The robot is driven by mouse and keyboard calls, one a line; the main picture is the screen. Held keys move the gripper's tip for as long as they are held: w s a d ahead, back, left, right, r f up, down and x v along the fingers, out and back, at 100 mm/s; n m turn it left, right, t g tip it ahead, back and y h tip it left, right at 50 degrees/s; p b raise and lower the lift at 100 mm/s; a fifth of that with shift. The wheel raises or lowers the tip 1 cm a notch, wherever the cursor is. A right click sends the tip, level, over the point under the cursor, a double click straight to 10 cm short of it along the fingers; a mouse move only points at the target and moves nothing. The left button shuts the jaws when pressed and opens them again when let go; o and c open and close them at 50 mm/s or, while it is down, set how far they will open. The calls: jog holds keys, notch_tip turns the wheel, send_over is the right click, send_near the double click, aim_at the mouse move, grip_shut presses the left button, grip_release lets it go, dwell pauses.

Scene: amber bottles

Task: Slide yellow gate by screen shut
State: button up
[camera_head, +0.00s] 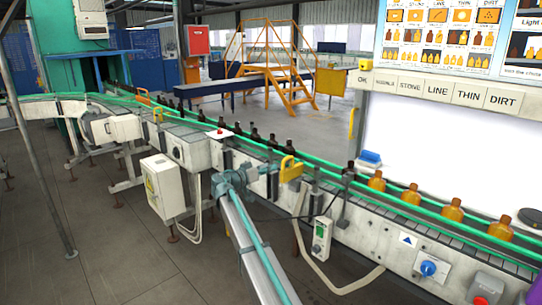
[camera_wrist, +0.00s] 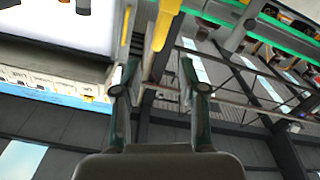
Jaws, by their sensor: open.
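The yellow gate (camera_head: 290,169) stands on the near side of the conveyor, left of the white lit screen (camera_head: 445,150). Its yellow part (camera_wrist: 166,20) shows at the top of the wrist view, beyond my fingertips. My gripper (camera_wrist: 158,75) is open, its two dark fingers spread with nothing between them. The gate lies ahead of the gripper, and a gap seems to part them. I cannot tell whether the gate is open or shut. In the head view, the gripper's fingers cannot be made out clearly.
Amber bottles (camera_head: 452,210) stand on the conveyor in front of the screen, and dark bottles (camera_head: 256,136) line it farther left. Green guide rails (camera_head: 400,190) run along it. A yellow upright bar (camera_head: 351,123) is at the screen's left edge.

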aim_at(287, 158)
jog(key=shift+m, duration=0.8)
jog(key=p+x, duration=0.1)
jog(key=x, duration=0.2)
jog(key=p+x, duration=0.1)
jog(key=x, duration=0.3)
jog(key=r+p+x, duration=0.1)
jog(key=p+x, duration=0.1)
jog(key=x, duration=0.1)
jog(key=shift+w+d, duration=0.2)
jog(key=shift+d, duration=0.15)
grip_shut()
